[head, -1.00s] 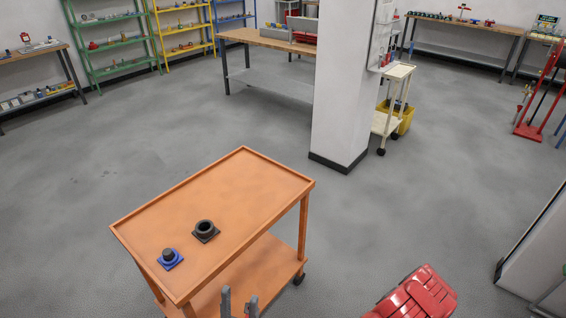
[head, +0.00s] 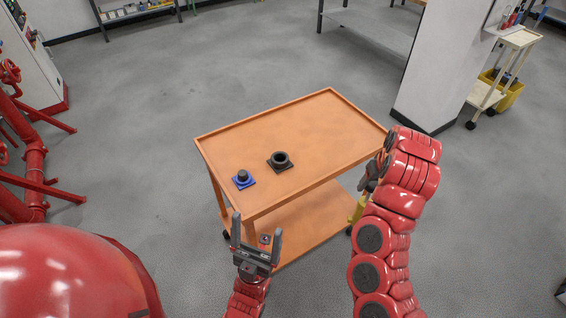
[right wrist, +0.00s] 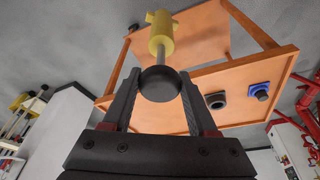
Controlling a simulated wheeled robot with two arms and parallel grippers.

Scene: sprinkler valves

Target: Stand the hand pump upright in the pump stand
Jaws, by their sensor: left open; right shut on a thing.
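The hand pump has a yellow body (right wrist: 160,36), a thin rod and a round black end (right wrist: 160,84). My right gripper (right wrist: 158,88) is shut on the black end in the right wrist view. In the head view the yellow body (head: 356,209) shows at the cart's right edge, mostly hidden by my right arm; my right gripper (head: 371,180) is partly hidden. A black square base with a round open collar (head: 280,161), apparently the pump stand, sits on the cart top and looks empty. My left gripper (head: 256,240) is open and empty before the cart's near edge.
The orange cart (head: 310,120) has a low rim and a lower shelf. A blue base with a dark peg (head: 243,179) stands left of the black collar. The cart's right half is bare. A white pillar (head: 432,70) stands behind right; red pipes (head: 35,160) are left.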

